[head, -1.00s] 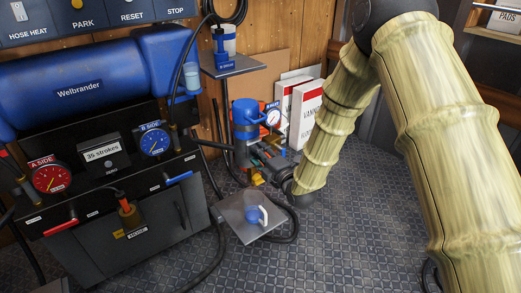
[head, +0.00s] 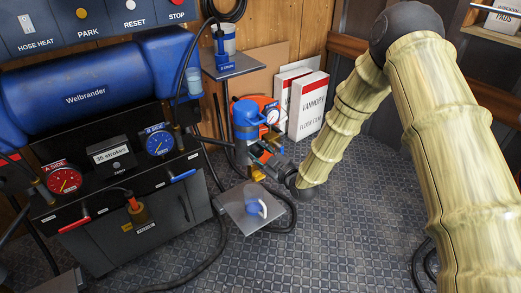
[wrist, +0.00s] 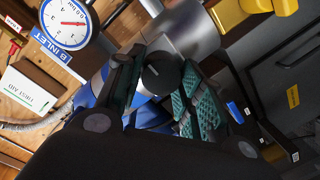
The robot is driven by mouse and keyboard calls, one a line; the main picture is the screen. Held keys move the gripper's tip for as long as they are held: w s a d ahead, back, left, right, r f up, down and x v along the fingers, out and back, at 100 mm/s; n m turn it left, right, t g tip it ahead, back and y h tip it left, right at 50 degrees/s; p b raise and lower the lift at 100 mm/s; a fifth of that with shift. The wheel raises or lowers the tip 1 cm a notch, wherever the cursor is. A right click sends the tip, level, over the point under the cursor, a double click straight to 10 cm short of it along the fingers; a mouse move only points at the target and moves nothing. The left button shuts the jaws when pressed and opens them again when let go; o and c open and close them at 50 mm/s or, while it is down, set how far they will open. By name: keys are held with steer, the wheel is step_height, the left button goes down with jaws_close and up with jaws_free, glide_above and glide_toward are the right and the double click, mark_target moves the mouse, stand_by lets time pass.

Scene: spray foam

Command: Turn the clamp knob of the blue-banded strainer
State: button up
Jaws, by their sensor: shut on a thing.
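The blue-banded strainer (head: 245,122) stands upright in the middle of the head view, with a white-faced gauge (head: 272,116) at its right. In the wrist view the gauge (wrist: 66,22) is labelled B INLET, beside blue and silver parts of the strainer. A dark round knob with a pale pointer mark (wrist: 161,77) sits between the fingers of my gripper (wrist: 160,92). The gripper is shut on this knob. In the head view my gripper (head: 268,156) reaches in from the right, low on the strainer, and the knob is hidden.
A grey plate (head: 235,217) with a blue-and-white item stands just in front of the strainer. Hoses (head: 290,220) lie on the floor around it. The dark pump unit (head: 85,200) is at left. White-and-red boxes (head: 309,108) stand behind. The patterned floor at front centre is clear.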

steer(key=m+p, duration=0.2)
steer(key=m, duration=0.3)
steer(key=shift+w+d, duration=0.15)
steer(key=shift+m+g+y, duration=0.3)
steer(key=shift+m, duration=0.1)
steer(key=o, duration=1)
steer(key=v, duration=1.2)
